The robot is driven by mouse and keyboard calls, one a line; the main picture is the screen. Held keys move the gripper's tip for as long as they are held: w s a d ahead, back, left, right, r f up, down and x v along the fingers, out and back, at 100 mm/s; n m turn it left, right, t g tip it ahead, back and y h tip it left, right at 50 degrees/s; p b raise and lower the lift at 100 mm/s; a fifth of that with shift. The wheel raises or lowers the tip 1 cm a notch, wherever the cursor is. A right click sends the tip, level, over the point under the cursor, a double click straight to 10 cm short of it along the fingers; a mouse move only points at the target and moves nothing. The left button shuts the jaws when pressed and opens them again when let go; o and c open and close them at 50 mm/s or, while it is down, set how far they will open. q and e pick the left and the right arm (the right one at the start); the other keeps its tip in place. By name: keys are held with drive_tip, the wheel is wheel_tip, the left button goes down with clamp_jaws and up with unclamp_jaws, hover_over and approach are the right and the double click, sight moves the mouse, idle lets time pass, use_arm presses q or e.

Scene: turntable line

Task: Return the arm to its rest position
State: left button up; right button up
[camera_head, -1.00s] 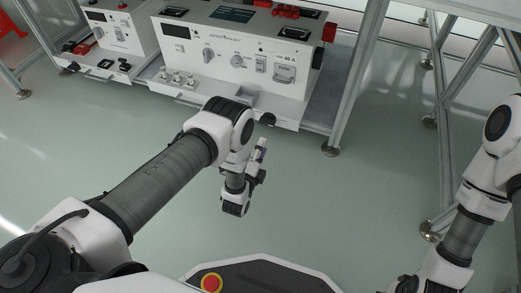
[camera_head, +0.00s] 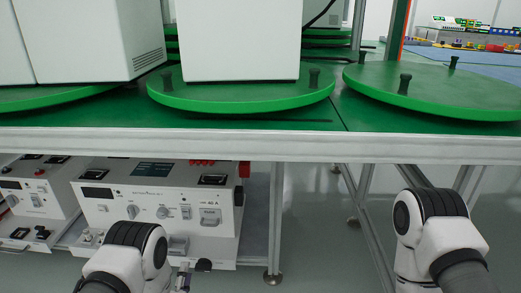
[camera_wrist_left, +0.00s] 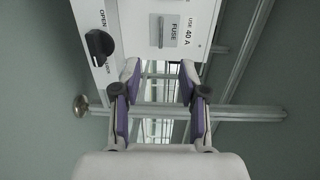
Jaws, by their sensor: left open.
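My left arm (camera_head: 135,250) enters at the lower left of the head view, in front of the white instrument unit. Its gripper is largely hidden behind the arm and the lower picture edge. In the left wrist view my left gripper (camera_wrist_left: 159,78) is open, with its two purple-padded fingers apart and nothing between them. The unit's white panel (camera_wrist_left: 200,12) and a black knob (camera_wrist_left: 99,46) lie beyond the fingers. My right arm (camera_head: 435,240) stands at the lower right, and its gripper is out of the picture.
The white instrument unit (camera_head: 160,195) sits on a lower shelf beneath the green-topped table (camera_head: 335,135). Green turntables (camera_head: 230,100) stand on the table, one bearing a white box (camera_head: 240,40). A metal leg (camera_head: 275,220) stands right of the unit. Open floor lies between the arms.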

use_arm(q)
drive_tip(key=s+a+n+g+p, duration=0.15)
drive_tip(key=s+n+g, duration=0.75)
drive_tip(key=s, duration=0.9)
drive_tip(key=s+a+n+g+p, duration=0.1)
drive_tip(key=s+n+g+p, duration=0.2)
drive_tip(key=s+n+g, duration=1)
drive_tip(key=s+r+m+t+p, duration=0.1)
drive_tip(key=s+r+t+p, duration=0.1)
drive_tip(key=r+p, duration=1.7)
drive_tip(key=s+r+m+t+p, duration=0.2)
drive_tip(key=r+p, duration=1.7)
drive_tip(key=shift+m, duration=0.3)
use_arm(e)
wheel_tip(320, 180, up, 45)
drive_tip(key=shift+s, duration=0.15)
use_arm(q)
drive_tip(key=shift+s, duration=0.1)
